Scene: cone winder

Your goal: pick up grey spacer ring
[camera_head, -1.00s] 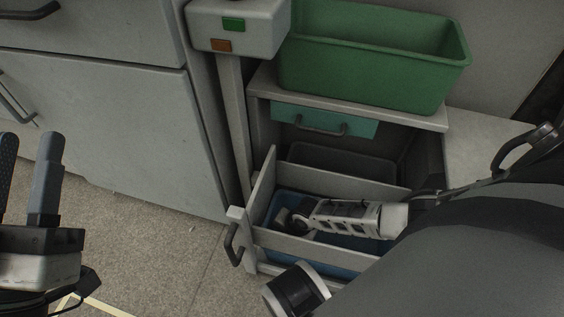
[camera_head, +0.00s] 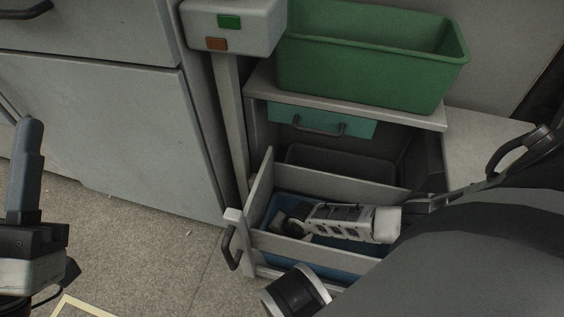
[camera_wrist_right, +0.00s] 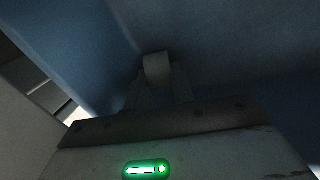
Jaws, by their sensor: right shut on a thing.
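The grey spacer ring (camera_wrist_right: 157,68) shows as a small pale piece between my right fingertips in the right wrist view. My right gripper (camera_wrist_right: 158,82) is shut on it, low inside the blue-lined drawer. In the head view my right gripper (camera_head: 293,227) reaches down into the open drawer (camera_head: 282,243); I cannot make out the ring clearly there. My left gripper (camera_head: 22,150) is at the left edge of the head view, above the floor and away from the drawer. One finger shows; the other is cut off by the picture edge.
The drawer's walls stand close around my right gripper. A green bin (camera_head: 365,65) sits on the shelf above, over a teal drawer front (camera_head: 320,121). A post with a control box (camera_head: 232,25) stands left of the drawer.

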